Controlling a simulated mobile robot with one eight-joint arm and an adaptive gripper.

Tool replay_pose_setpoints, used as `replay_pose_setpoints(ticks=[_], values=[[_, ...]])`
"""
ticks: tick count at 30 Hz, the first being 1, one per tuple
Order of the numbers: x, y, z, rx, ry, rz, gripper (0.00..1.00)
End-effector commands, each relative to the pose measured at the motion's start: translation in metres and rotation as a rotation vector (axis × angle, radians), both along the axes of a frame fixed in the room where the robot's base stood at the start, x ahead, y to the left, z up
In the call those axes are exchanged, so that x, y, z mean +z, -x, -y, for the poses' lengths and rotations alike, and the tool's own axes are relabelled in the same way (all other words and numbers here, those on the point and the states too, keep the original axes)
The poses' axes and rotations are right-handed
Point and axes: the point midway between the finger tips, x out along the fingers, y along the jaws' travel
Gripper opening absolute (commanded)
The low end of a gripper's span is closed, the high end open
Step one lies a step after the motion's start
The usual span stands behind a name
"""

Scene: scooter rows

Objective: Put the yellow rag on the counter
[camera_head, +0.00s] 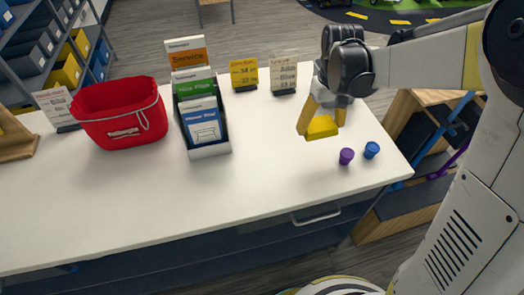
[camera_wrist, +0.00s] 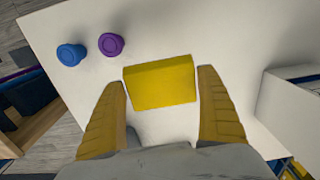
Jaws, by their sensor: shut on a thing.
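The yellow rag (camera_head: 322,128) is a small folded block over the right part of the white counter (camera_head: 260,140). In the wrist view the rag (camera_wrist: 160,84) lies between the two yellow fingers. My gripper (camera_head: 320,119) points down and is shut on the rag; it also shows in the wrist view (camera_wrist: 160,78). I cannot tell whether the rag's underside touches the counter top or is slightly above it.
A purple cup-like piece (camera_head: 346,156) and a blue one (camera_head: 372,150) stand near the counter's right edge. A brochure holder (camera_head: 210,150) and a red basket (camera_head: 122,112) stand to the left. Small signs (camera_head: 243,73) line the back. The counter's front middle is clear.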

Motion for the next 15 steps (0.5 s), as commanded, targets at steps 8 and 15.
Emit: replay_pose_setpoints(ticks=[8,15], values=[[-0.04,0.035,-0.051,0.006,-0.001,0.001,0.53],[-0.065,0.06,-0.087,0.003,-0.002,0.0,0.53]])
